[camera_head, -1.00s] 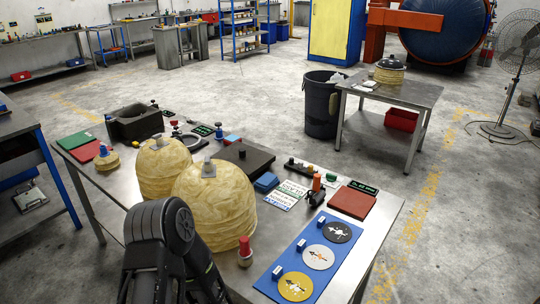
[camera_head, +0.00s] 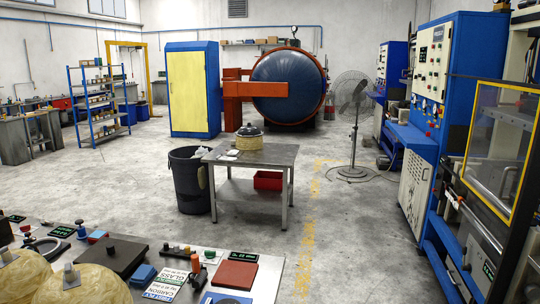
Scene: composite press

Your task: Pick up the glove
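I cannot make out a glove for certain. A pale crumpled item (camera_head: 203,153) lies at the rim of the black bin (camera_head: 188,184), by the left edge of the small metal table (camera_head: 272,156). A beige, limp shape (camera_head: 203,178) shows against the bin's right side; it is too small to tell what it is. Neither of my grippers is in view.
A beige mold with a dark lid (camera_head: 249,141) stands on the small table, with a red bin (camera_head: 268,180) below. The front workbench (camera_head: 170,250) holds molds, a black plate and cards. A fan (camera_head: 351,120) and blue machines stand right. Floor between is open.

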